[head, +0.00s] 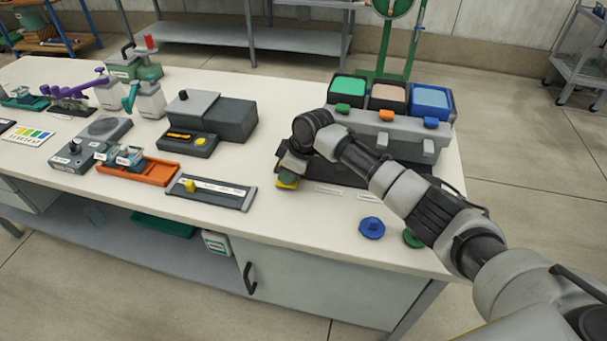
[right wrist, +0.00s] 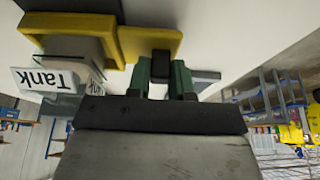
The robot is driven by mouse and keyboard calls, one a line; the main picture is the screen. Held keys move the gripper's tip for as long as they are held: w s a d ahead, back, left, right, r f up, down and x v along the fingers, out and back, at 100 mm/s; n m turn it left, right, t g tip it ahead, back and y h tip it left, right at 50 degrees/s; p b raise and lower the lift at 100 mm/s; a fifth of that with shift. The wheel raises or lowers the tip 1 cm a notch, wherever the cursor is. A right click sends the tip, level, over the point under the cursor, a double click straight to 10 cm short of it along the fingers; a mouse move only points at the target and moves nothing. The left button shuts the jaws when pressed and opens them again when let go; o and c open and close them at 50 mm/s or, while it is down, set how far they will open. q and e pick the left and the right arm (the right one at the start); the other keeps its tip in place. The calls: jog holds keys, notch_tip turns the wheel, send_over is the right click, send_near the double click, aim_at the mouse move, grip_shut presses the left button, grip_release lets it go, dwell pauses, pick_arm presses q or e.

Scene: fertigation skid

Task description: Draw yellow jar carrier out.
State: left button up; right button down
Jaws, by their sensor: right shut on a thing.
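The yellow jar carrier (right wrist: 148,42) shows upside down in the right wrist view, with a dark grip block at its front. In the head view a little yellow of the carrier (head: 288,177) shows under my right wrist, at the left end of a dark housing. My left gripper is not in view.
Green, tan and blue bins (head: 387,97) stand on a grey unit behind my right arm. A blue knob (head: 371,227) lies near the table's front edge. A dark slider panel (head: 211,191) and an orange tray (head: 137,173) are to the left. Bare tabletop (head: 285,215) lies in front of the gripper.

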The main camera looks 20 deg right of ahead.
jog(key=shift+w+a+r, duration=0.1)
jog(key=shift+a+r, duration=0.05)
jog(key=shift+a, duration=0.1)
jog(key=c, duration=1.4)
grip_release()
jog(key=shift+c, duration=0.2)
jog(key=o, duration=0.4)
jog(key=shift+w+a, duration=0.15)
jog(key=shift+a, duration=0.05)
jog(key=shift+o, duration=0.2)
jog(key=shift+d, duration=0.1)
jog(key=shift+d+r, duration=0.1)
jog(key=v, duration=1)
jog(key=shift+s+r, duration=0.15)
jog(key=shift+s, duration=0.05)
